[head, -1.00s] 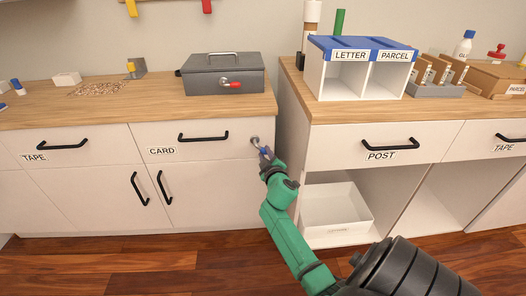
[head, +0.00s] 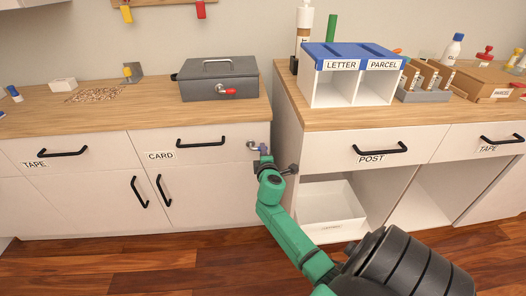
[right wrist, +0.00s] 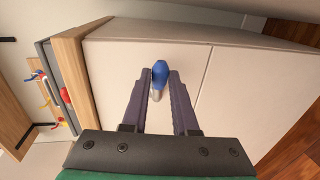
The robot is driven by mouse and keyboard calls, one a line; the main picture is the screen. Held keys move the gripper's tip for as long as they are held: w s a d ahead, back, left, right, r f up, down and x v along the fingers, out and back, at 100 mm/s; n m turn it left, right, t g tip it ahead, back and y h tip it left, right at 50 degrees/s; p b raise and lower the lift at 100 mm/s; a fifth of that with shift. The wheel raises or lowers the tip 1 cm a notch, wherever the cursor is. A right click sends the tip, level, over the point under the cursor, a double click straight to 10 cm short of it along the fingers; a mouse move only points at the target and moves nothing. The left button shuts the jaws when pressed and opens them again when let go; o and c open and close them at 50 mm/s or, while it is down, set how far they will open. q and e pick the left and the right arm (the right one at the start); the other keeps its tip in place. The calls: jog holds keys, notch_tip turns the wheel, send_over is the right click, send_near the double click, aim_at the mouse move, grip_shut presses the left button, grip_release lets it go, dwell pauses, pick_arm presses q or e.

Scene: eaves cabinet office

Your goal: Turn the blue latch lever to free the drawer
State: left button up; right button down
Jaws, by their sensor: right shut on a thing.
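The blue latch lever (head: 263,149) is on the right end of the CARD drawer front (head: 190,148), on a round metal pivot (head: 251,145). It points right from the pivot, close to level. My right gripper (head: 263,157) is at the lever with its fingers closed on it. In the right wrist view the rounded blue lever end (right wrist: 160,72) sits between the two dark fingertips, with its pale metal stem below. The CARD drawer is shut flush with the cabinet. My left gripper is not in view.
A grey cash box (head: 218,80) with a red lever stands on the worktop above. A blue-topped letter and parcel sorter (head: 355,75) is on the right cabinet. A gap separates the cabinets beside my right arm. An open white bin (head: 330,210) stands low on the right.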

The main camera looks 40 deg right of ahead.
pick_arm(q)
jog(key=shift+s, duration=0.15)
pick_arm(e)
jog(key=shift+r, duration=0.1)
jog(key=c, duration=0.7)
grip_release()
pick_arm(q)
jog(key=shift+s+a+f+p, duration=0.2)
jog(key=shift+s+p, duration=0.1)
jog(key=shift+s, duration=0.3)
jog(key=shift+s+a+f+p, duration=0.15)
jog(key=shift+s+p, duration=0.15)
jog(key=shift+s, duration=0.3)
pick_arm(e)
jog(key=v, duration=1.4)
jog(key=shift+s+a+r, duration=0.1)
jog(key=shift+s+a, duration=0.05)
jog(key=shift+s, duration=0.05)
